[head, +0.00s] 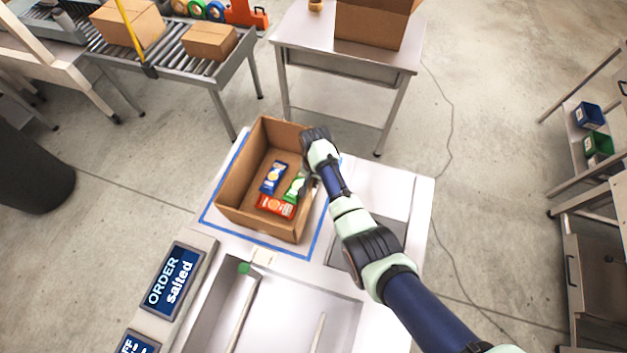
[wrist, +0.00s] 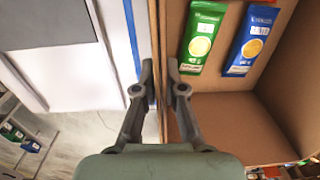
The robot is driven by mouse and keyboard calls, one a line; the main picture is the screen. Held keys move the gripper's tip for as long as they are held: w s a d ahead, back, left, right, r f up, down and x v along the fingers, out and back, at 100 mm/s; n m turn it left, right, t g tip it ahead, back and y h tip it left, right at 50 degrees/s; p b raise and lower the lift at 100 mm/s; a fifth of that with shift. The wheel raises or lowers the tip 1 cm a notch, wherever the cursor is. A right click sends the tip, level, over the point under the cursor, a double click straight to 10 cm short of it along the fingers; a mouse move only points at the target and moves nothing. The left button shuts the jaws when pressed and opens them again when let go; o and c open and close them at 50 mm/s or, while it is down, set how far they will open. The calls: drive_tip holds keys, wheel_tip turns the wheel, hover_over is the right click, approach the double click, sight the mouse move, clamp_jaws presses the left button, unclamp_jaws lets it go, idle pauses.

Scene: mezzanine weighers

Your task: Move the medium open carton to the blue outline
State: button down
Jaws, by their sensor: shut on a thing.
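The medium open carton (head: 233,192) is a brown open-topped box on the white table, inside the blue outline (head: 213,224). The outline shows along its left and front sides. The carton holds a blue packet (head: 273,177), a green packet (head: 294,187) and a red packet (head: 275,206). My gripper (head: 313,172) is at the carton's right wall. In the wrist view my gripper (wrist: 161,75) is shut on that wall, one finger on each side, with the carton's inside (wrist: 215,105) to the right. Whether the carton's base touches the table is hard to tell.
A metal tray (head: 285,325) is sunk in the table in front of the outline, beside an order screen (head: 174,281). Behind stand a side table (head: 345,65) with a larger carton (head: 372,22) and a roller conveyor (head: 175,55) with closed boxes. Shelving stands at the right.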

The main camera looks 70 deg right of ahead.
drive_tip(key=c, duration=1.3)
unclamp_jaws()
drive_tip(key=shift+f, duration=0.1)
drive_tip(key=shift+o, duration=0.2)
wheel_tip(320, 180, up, 12)
drive_tip(key=shift+s+r+p, duration=0.15)
drive_tip(key=shift+r+p, duration=0.05)
drive_tip(key=shift+p, duration=0.65)
